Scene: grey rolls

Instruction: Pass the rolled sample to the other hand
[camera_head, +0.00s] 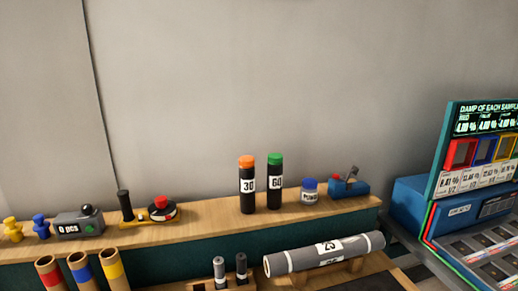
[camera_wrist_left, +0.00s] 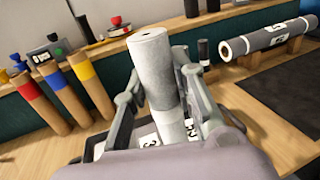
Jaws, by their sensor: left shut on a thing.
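My left gripper (camera_wrist_left: 160,92) shows in the left wrist view, its two fingers closed on either side of a grey roll (camera_wrist_left: 152,60). The roll stands up between the fingers, its round end towards the top of the view. Its lower part is partly hidden by the gripper. Another grey roll (camera_head: 300,257) with a white label reading 25 lies on wooden supports in the head view; it also shows at the upper right of the left wrist view (camera_wrist_left: 262,41). My right gripper is in neither view, and the head view shows no gripper.
Red (camera_head: 49,274), blue (camera_head: 82,270) and yellow (camera_head: 112,268) banded tubes stand at lower left. A wooden shelf (camera_head: 215,222) behind carries black tubes with orange (camera_head: 247,190) and green (camera_head: 275,185) caps. A lit sample board (camera_head: 480,150) stands at right. A dark mat (camera_wrist_left: 285,95) lies bare.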

